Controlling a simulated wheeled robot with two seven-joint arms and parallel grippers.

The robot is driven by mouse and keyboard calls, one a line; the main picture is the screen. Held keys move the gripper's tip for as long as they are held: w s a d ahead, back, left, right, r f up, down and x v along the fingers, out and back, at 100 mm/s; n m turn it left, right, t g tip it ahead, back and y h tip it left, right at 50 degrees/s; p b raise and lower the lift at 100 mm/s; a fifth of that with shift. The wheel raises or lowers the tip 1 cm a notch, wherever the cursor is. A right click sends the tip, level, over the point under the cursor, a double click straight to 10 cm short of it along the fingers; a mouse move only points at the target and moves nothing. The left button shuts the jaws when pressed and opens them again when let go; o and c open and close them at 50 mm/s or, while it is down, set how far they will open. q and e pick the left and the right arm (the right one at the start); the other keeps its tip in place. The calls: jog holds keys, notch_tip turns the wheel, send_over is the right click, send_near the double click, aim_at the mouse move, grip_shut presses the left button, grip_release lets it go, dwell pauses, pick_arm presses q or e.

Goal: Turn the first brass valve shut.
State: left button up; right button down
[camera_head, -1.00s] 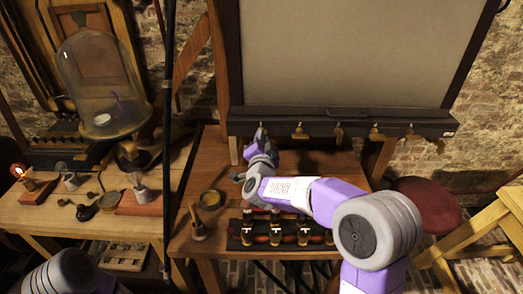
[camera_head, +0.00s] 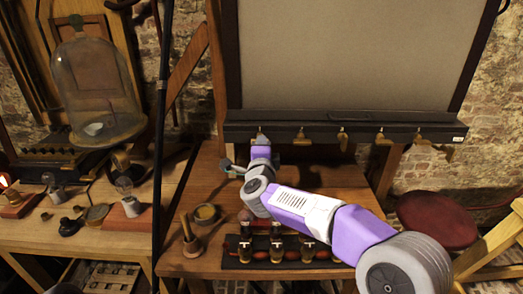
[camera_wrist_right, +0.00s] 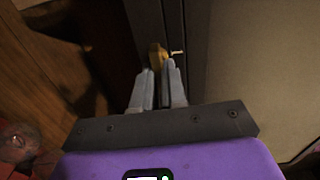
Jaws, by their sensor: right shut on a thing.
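Several brass valves hang in a row under the dark ledge of the big grey panel. The first brass valve, at the left end, is mostly hidden behind my right gripper (camera_head: 261,141) in the head view. In the right wrist view the brass valve (camera_wrist_right: 157,56) shows at the fingertips, with a small pale stem on its right. My right gripper (camera_wrist_right: 159,76) is shut on it, its fingers a little apart around the brass. The second valve (camera_head: 301,136) and third valve (camera_head: 342,138) hang free to the right. My left gripper is out of view.
Below the ledge, the wooden table (camera_head: 330,178) holds a rack of jars (camera_head: 277,250), a brass dish (camera_head: 205,213) and a mortar with pestle (camera_head: 191,240). A glass bell jar (camera_head: 92,85) stands left. A dark red stool (camera_head: 440,216) is at right.

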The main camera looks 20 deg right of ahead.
dwell(0.3)
jog(key=c, duration=1.2)
grip_release()
jog(key=shift+s, duration=0.1)
jog(key=shift+p+v, duration=0.35)
jog(key=shift+v, duration=3.35)
